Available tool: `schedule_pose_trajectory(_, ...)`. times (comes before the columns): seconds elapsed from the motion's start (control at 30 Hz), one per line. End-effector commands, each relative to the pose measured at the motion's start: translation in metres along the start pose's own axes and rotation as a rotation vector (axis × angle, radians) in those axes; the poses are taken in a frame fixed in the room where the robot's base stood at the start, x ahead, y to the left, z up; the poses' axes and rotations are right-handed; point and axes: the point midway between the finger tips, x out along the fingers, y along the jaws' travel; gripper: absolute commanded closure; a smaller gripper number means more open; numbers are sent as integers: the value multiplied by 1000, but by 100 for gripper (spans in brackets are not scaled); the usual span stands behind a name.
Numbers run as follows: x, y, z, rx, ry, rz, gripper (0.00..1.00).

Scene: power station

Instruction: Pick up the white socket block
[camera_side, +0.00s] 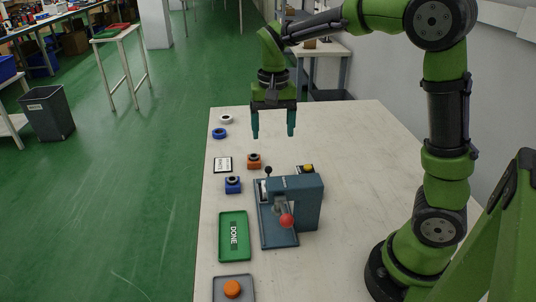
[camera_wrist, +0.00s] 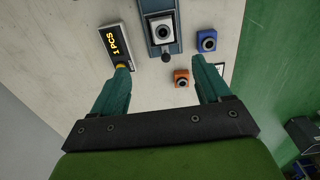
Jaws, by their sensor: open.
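The white socket block (camera_wrist: 162,28), with a dark round socket on top, sits in the blue-grey press (camera_wrist: 176,47) at the top of the wrist view. In the side view the press (camera_side: 309,205) stands mid-table; its head and lever largely hide the block, which I cannot make out clearly. My gripper (camera_side: 273,136) points down above the table, behind the press, with nothing between its fingers. In the wrist view my gripper (camera_wrist: 160,64) is open, its fingers wide apart, and the block lies beyond the fingertips.
An orange block (camera_side: 254,161) and a blue block (camera_side: 233,185) stand left of the press.

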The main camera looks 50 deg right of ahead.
Motion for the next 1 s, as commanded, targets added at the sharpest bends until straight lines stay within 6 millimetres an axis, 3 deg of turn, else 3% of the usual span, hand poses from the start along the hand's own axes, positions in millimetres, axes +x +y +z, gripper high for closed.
schedule_pose_trajectory(0.4, 87, 0, 1, 2, -5, 3, 23)
schedule_pose_trajectory(0.77, 120, -2, -1, 1, -3, 1, 23)
schedule_pose_trajectory(1.0, 155, -5, -4, 1, -4, 1, 23)
